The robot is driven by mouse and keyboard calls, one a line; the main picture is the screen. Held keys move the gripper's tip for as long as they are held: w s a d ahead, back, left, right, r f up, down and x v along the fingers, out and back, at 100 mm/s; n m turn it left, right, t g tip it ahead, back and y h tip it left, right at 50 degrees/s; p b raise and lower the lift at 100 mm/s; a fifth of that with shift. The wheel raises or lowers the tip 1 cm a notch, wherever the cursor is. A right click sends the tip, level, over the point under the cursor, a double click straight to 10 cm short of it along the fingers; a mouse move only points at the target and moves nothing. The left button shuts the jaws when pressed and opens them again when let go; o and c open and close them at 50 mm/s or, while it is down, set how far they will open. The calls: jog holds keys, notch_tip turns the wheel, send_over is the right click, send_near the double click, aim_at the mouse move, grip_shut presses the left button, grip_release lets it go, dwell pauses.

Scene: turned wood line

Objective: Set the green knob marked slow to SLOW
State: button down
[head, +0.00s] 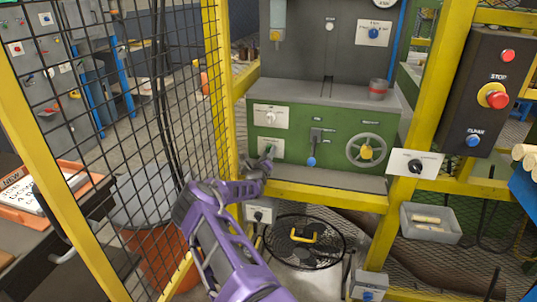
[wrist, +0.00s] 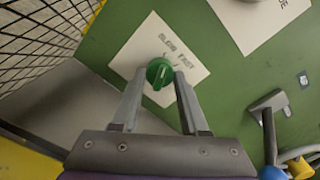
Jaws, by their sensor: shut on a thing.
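The green knob (wrist: 159,72) sits on a white label plate (wrist: 187,58) printed SLOW and FAST, on a green machine front. In the wrist view a pale line crosses the knob's face at a slant, between the two words; which mark it points to is hard to tell. My gripper (wrist: 159,84) has one finger on each side of the knob and is shut on it. In the head view my gripper (head: 266,163) reaches the plate at the machine's lower left and partly covers the knob.
Yellow-framed black mesh (head: 135,130) stands close on the left. Right of the knob are a blue-tipped lever (head: 312,160) and a handwheel (head: 366,151). A yellow rail (head: 330,197) runs below. A control box with a red stop button (head: 496,97) is at right.

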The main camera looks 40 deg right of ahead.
jog(key=shift+n, duration=0.4)
jog(key=shift+d, duration=0.1)
jog(key=shift+c, duration=2.1)
grip_release()
notch_tip(320, 180, up, 10)
jog(key=shift+p, duration=1.15)
